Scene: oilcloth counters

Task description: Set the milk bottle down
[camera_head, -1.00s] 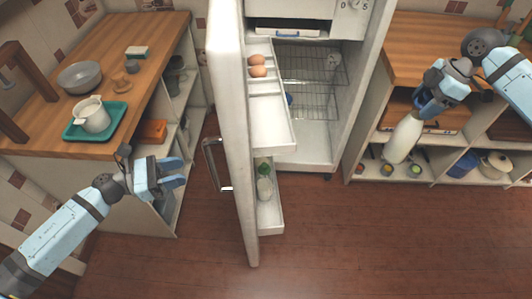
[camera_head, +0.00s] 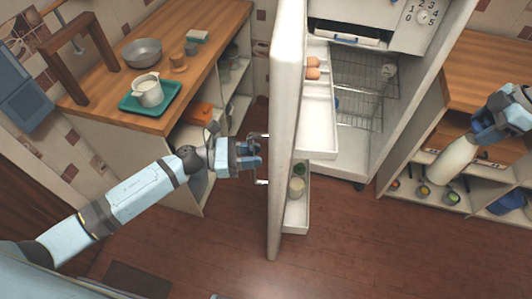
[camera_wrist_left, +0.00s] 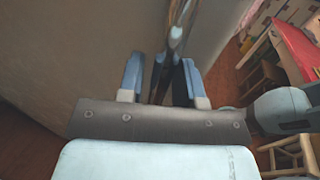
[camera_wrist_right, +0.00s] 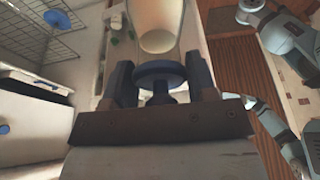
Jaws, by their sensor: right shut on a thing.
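The white milk bottle (camera_head: 456,160) hangs tilted from my right gripper (camera_head: 484,133), its body pointing down and left, in front of the right-hand shelf unit. In the right wrist view the jaws (camera_wrist_right: 160,90) are shut at its blue-capped end, and the pale bottle (camera_wrist_right: 158,22) extends away from them. My left gripper (camera_head: 252,155) is open at the handle (camera_head: 263,182) of the fridge door (camera_head: 284,120). In the left wrist view the handle (camera_wrist_left: 176,38) runs down towards the fingers (camera_wrist_left: 160,80); whether it is fully between them is unclear.
The fridge door stands open; its shelves hold eggs (camera_head: 313,68) and a jar (camera_head: 297,187). The left counter (camera_head: 185,75) holds a green tray (camera_head: 130,102) with a white pot (camera_head: 150,92), and a grey bowl (camera_head: 142,52). The right counter (camera_head: 490,70) looks bare.

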